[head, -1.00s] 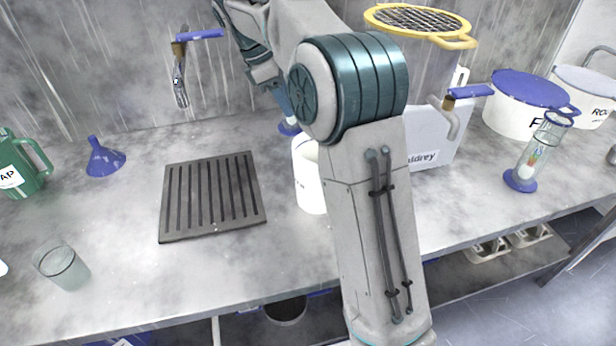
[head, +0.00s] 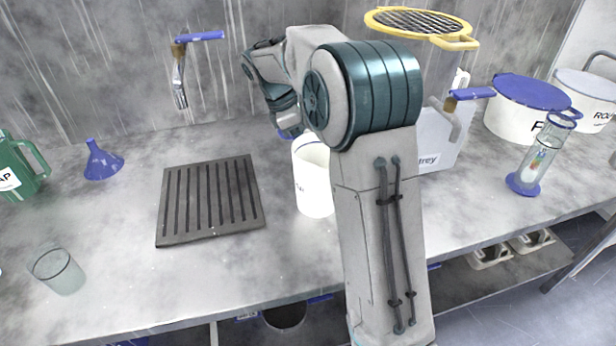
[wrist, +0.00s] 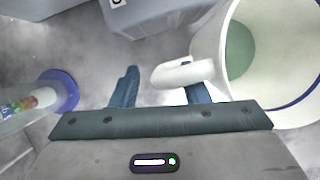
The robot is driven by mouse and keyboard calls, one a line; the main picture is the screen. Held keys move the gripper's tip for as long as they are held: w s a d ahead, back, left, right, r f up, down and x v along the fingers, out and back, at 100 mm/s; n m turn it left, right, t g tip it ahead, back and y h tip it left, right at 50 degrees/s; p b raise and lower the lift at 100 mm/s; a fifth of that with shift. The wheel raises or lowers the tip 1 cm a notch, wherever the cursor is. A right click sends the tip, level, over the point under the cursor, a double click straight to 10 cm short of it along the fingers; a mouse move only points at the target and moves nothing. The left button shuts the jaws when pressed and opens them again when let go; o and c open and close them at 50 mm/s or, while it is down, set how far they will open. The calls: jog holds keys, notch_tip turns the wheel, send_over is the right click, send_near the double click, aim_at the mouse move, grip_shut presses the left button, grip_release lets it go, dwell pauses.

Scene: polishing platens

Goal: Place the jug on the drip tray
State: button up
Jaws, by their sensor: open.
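The white jug (head: 313,190) stands upright on the counter, right of the dark slotted drip tray (head: 212,234). My arm partly covers the jug in the head view. In the wrist view the jug (wrist: 285,108) is at the right, its open mouth showing a greenish inside. Its handle (wrist: 180,74) points left, toward the space between the fingers of my gripper (wrist: 160,90). The fingers are apart, and the handle overlaps the right finger in the picture. I cannot tell whether they touch. The drip tray is bare.
A blue funnel (head: 103,160), a green jug (head: 20,168) and a glass (head: 60,272) stand left of the tray. A grey box (head: 440,150) is right of the white jug. A clear cylinder with a blue base (wrist: 62,90) is near my gripper.

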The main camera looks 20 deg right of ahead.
jog(key=shift+c, duration=0.2)
grip_shut()
jog(key=shift+r, duration=0.2)
